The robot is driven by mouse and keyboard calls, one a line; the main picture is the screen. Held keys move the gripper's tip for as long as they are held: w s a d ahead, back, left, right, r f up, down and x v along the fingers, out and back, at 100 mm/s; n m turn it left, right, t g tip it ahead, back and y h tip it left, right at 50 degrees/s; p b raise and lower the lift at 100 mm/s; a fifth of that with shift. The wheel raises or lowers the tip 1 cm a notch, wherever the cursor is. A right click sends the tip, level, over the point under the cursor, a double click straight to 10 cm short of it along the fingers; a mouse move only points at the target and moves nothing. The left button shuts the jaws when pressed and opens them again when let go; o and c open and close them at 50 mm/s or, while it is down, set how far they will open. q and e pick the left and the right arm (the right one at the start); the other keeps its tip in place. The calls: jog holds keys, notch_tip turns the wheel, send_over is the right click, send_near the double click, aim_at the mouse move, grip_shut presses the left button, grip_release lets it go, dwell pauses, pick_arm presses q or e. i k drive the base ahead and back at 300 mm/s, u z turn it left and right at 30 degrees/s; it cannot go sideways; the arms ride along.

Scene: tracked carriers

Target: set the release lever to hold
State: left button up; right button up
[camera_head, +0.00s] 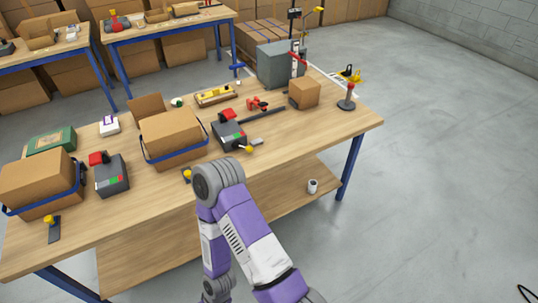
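No part in view is labelled clearly enough for me to tell which one is the release lever. A dark grey unit (230,138) with a red block and green and red marks sits at mid table. A yellow knob (249,149) shows at its front edge. A similar unit (112,177) sits further left. A standing lever (346,97) with a red top is near the table's right end. My purple and white arm rises from the bottom centre and ends in a grey rounded joint at the table's front edge. Neither gripper shows.
Strapped cardboard boxes (172,134) (35,180) stand on the wooden table (300,150). A grey cabinet (280,66) with a red handle and a small carton (305,92) stand toward the back right. A white cup (312,187) is on the lower shelf. The floor at right is mostly clear.

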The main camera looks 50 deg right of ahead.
aim_at(249, 149)
jog(key=z, duration=1.1)
jog(key=i, duration=0.1)
jog(key=u, duration=0.1)
